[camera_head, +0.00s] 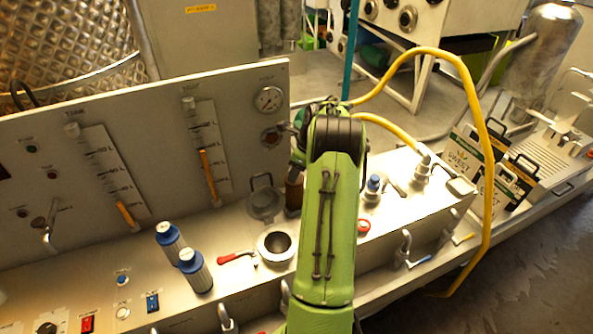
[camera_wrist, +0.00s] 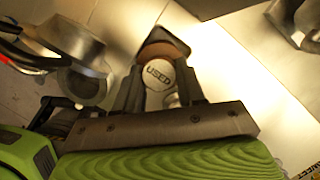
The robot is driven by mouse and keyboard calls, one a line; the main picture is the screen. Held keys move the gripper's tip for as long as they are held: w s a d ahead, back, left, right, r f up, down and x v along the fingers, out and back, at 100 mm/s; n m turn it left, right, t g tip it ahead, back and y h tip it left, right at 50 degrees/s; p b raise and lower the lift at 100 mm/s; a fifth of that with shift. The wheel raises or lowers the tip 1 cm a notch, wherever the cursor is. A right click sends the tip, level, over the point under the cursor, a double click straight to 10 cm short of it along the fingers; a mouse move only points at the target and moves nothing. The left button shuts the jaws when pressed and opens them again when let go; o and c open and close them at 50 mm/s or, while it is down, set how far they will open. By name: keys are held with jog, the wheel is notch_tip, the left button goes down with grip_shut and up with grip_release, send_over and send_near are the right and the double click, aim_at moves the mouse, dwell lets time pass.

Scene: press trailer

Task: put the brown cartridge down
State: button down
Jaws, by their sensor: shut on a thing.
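The brown cartridge (camera_head: 294,190) shows in the head view just left of my green arm, in front of the upright panel. In the wrist view its round pale end, marked "USED", faces the camera (camera_wrist: 158,75). My gripper (camera_wrist: 160,92) is shut on the cartridge, with a dark finger on each side of it. In the head view my arm hides most of the gripper. I cannot tell whether the cartridge touches the surface below.
An open round socket (camera_head: 277,246) and a hinged lid (camera_head: 264,203) are left of my arm, with a red-handled lever (camera_head: 236,257) beside them. Two blue-capped bottles (camera_head: 170,238) stand further left. A yellow hose (camera_head: 480,130) arches at the right.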

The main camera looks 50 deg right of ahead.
jog(key=c, duration=0.7)
grip_release()
